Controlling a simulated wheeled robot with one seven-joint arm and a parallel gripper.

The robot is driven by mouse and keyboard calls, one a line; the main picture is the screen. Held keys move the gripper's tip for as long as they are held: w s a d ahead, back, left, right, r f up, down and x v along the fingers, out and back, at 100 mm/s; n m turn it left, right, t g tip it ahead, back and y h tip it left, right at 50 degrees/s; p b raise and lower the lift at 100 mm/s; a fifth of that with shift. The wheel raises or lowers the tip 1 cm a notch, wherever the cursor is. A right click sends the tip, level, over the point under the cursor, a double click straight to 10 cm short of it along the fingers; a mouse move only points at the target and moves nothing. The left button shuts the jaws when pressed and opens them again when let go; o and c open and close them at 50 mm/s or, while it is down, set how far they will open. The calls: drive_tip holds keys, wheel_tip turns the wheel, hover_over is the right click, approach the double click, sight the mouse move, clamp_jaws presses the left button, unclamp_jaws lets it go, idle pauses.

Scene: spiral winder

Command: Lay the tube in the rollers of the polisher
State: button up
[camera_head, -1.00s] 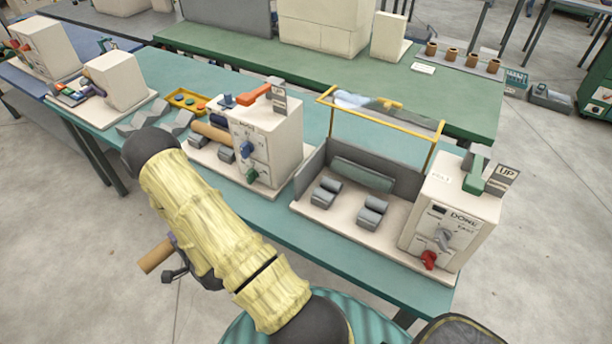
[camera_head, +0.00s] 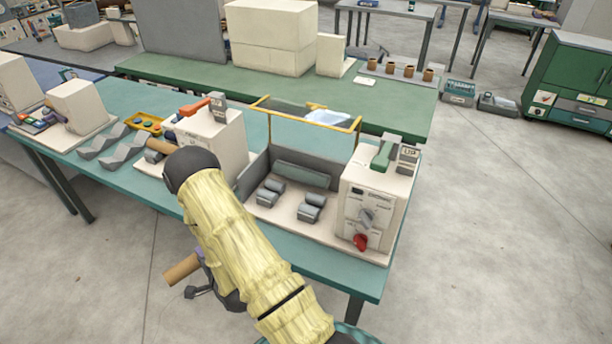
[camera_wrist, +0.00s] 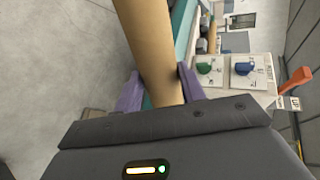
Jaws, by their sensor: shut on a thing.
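The tan tube (camera_wrist: 150,45) is between the purple fingers of my gripper (camera_wrist: 157,90) in the wrist view, which are shut on it. In the head view one end of the tube (camera_head: 182,269) sticks out left of my arm, in front of the bench and apart from it. The right-hand machine (camera_head: 376,205) has two pairs of grey rollers (camera_head: 270,193) (camera_head: 311,208) on its pale base, with no tube on them. A yellow-framed guard (camera_head: 310,118) stands raised above them. Which machine is the polisher, I cannot tell from lettering.
The teal bench (camera_head: 345,278) carries a second machine (camera_head: 215,135) left of the rollers, with another tan tube (camera_head: 158,148) beside it, partly hidden by my arm. Grey V-blocks (camera_head: 103,142) and a yellow tray (camera_head: 147,122) lie further left. Open floor lies right of the bench.

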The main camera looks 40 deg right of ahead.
drive_tip(key=shift+s+d, duration=0.1)
drive_tip(key=shift+s, duration=0.05)
drive_tip(key=shift+d, duration=0.1)
drive_tip(key=w+d+m+h, duration=0.1)
drive_tip(key=d, duration=0.2)
drive_tip(key=d+m+h+b, duration=0.1)
drive_tip(key=d, duration=0.2)
drive_tip(key=w+d+r+m+h, duration=0.1)
drive_tip(key=d, duration=0.2)
drive_tip(key=shift+w+h, duration=0.3)
drive_tip(key=shift+w, duration=0.05)
drive_tip(key=d+m+h, duration=0.1)
drive_tip(key=d, duration=0.1)
drive_tip(key=d+r+m+g+h+b, duration=0.1)
drive_tip(key=d, duration=0.2)
drive_tip(key=d+r+h, duration=0.1)
drive_tip(key=d, duration=0.1)
drive_tip(key=shift+w+d+m+g, duration=0.3)
drive_tip(key=shift+w+m+g, duration=0.1)
drive_tip(key=s+d+r+m+g+h+b, duration=0.1)
drive_tip(key=d+r+m+g+h+b, duration=0.1)
drive_tip(key=d, duration=0.5)
drive_tip(key=d+r+m+g+h+b, duration=0.3)
drive_tip(key=d+r+m+g, duration=0.1)
drive_tip(key=d+r, duration=0.4)
drive_tip(key=shift+s+d+m+g+h+b, duration=0.15)
drive_tip(key=shift+s+m+g+h+b, duration=0.2)
drive_tip(key=shift+m, duration=0.55)
